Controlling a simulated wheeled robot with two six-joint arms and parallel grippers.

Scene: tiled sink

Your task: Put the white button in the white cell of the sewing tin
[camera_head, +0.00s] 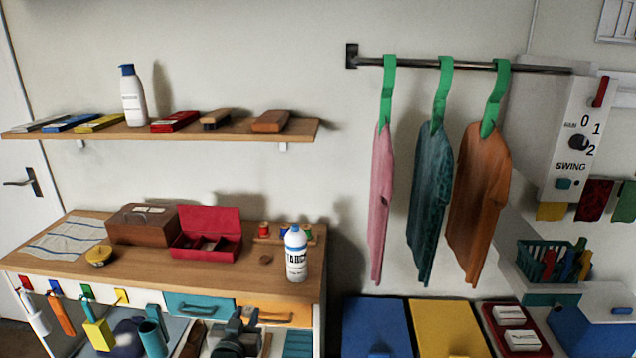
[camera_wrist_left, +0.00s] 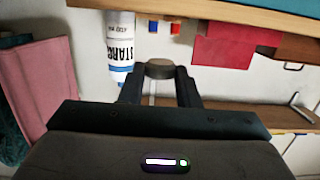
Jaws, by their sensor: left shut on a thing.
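A red open tin (camera_head: 207,253), its lid raised, stands on the wooden counter; it looks like the sewing tin. Dividers show inside, but I cannot tell which cell is white. Its red lid also shows in the left wrist view (camera_wrist_left: 222,50). My left gripper (camera_head: 237,318) is low in front of the counter, below and to the right of the tin. In the left wrist view its fingers (camera_wrist_left: 160,80) are shut on a grey-brown round piece (camera_wrist_left: 160,66); I cannot tell whether this is the white button. My right gripper is not in view.
A brown box (camera_head: 143,225) is left of the tin, a yellow round item (camera_head: 99,256) further left. The counter's front middle is clear.

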